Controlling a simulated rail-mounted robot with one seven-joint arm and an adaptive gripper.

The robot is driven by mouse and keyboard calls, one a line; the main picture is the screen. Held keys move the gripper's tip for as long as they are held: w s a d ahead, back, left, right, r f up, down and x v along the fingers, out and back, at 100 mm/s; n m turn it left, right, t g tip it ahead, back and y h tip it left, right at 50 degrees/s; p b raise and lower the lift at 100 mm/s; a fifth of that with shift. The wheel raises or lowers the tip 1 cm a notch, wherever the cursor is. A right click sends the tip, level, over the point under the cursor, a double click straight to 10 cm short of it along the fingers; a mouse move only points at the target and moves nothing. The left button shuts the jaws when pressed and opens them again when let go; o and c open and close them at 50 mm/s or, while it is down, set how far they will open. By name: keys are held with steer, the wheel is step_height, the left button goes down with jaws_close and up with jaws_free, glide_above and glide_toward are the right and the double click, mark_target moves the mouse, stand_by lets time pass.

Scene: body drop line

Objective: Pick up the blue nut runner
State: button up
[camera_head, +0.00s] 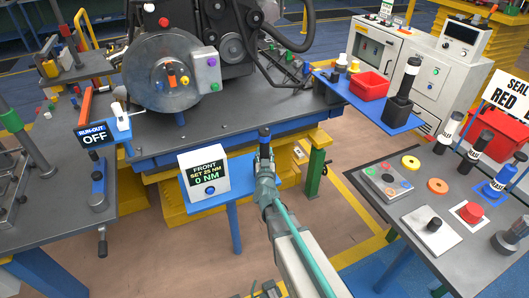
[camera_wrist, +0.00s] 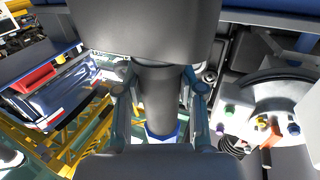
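My gripper (camera_head: 264,138) is raised at the middle of the head view, well apart from both. In the wrist view its two fingers (camera_wrist: 160,100) stand apart. A dark cylindrical shape lies between them in that view; I cannot tell what it is.
A blue shelf holds a red bin (camera_head: 370,86) and a black tool (camera_head: 401,95). Floor lies open before the right-hand table (camera_head: 385,165).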

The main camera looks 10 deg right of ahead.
jaws_close()
steer(key=shift+r, duration=0.1)
step_height(320, 180, up, 18)
steer(key=p, duration=0.5)
glide_above(265, 129)
steer(key=shift+a, duration=0.1)
steer(key=shift+o, duration=0.7)
jaws_free()
jaws_close()
steer(key=shift+s, duration=0.1)
